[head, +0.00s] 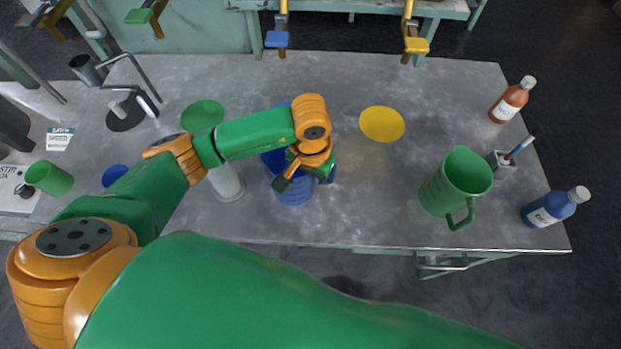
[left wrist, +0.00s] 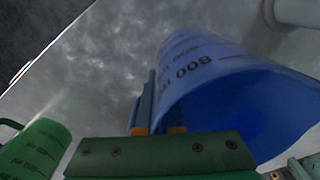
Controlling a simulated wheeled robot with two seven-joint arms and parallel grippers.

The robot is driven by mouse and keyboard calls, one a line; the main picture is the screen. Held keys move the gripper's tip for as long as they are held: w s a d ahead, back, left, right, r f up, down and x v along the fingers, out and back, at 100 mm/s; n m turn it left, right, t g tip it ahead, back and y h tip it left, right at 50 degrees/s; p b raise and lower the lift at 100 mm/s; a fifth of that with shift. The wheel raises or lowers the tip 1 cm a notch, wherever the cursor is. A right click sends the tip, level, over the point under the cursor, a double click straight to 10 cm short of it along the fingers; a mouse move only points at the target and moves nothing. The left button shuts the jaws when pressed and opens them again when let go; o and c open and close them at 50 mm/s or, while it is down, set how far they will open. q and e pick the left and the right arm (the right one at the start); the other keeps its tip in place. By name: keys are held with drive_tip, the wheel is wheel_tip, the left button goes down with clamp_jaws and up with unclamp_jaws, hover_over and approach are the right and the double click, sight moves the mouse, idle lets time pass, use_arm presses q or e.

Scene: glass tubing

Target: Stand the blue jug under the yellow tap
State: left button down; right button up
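The blue jug (head: 293,196) stands on the bench left of the middle in the head view, partly hidden by my left arm. In the left wrist view the jug (left wrist: 205,72) shows its open rim and volume marks close to the fingers. My left gripper (head: 328,178) is right at the jug's side; its fingers (left wrist: 158,118) reach beside the wall, and whether they grip the handle is unclear. The yellow tap (head: 414,42) hangs over the back edge, with a yellow disc (head: 382,124) on the bench in front of it. My right gripper is out of view.
A green jug (head: 456,185) stands to the right, near a pen holder (head: 500,165) and two bottles (head: 509,104). A blue tap (head: 277,38) and green tap (head: 138,15) hang further left. A white cylinder (head: 228,183) stands just left of the jug. Bench around the yellow disc is clear.

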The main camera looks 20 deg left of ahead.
use_arm(q)
drive_tip(key=shift+f, duration=0.2)
drive_tip(key=c, duration=1.1)
unclamp_jaws()
drive_tip(key=shift+r, duration=0.1)
